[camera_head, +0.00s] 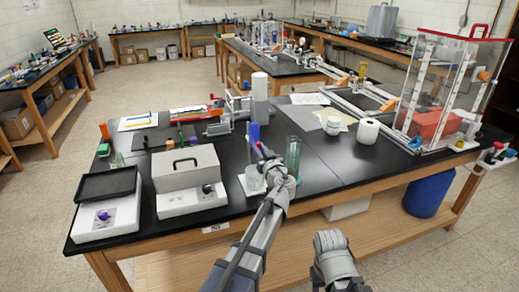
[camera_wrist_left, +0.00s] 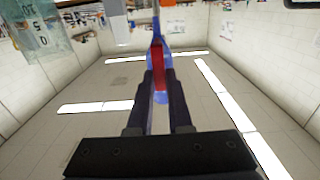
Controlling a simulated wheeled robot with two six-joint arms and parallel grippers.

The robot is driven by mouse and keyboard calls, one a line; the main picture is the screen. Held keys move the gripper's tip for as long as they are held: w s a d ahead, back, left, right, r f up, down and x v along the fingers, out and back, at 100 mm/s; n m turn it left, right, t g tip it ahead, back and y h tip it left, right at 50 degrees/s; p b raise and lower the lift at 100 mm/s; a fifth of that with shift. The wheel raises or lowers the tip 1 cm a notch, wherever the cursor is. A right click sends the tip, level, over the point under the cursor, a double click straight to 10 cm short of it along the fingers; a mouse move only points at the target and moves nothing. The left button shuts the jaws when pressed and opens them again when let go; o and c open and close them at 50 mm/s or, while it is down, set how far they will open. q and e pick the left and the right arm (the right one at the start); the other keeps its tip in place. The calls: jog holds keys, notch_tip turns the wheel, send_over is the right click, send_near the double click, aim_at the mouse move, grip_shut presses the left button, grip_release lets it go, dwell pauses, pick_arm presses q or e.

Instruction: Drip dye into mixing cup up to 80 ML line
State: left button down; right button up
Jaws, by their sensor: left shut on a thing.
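My left gripper (camera_head: 264,154) is shut on a blue dropper (camera_head: 253,132), above the front part of the black table. In the left wrist view, the dropper (camera_wrist_left: 157,48) is between the two dark fingers (camera_wrist_left: 159,84), with a red strip showing along its middle. A clear mixing cup (camera_head: 254,179) stands on a white base just below and in front of the gripper. A clear vessel with printed marks (camera_wrist_left: 38,36) shows at the upper left of the wrist view. The dropper's tip and the cup's liquid level cannot be made out.
A tall greenish glass cylinder (camera_head: 292,156) stands close to the right of the cup. The table's front right is clear.

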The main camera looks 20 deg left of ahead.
pick_arm(q)
jog(key=shift+d, duration=0.1)
dwell(0.4)
jog(key=shift+w+d+f+m+b, duration=0.3)
jog(key=shift+d+f+m+b, duration=0.15)
jog(key=shift+m, duration=2.05)
jog(key=shift+w+d+f+m+b, duration=0.35)
jog(key=shift+d+f+m+b, duration=0.15)
jog(key=shift+m, duration=2)
jog(key=shift+w+d+f+m+b, duration=0.3)
jog(key=shift+d+f+m+b, duration=0.15)
jog(key=shift+m, duration=2.35)
jog(key=c, duration=0.8)
grip_release()
jog(key=shift+c, duration=0.2)
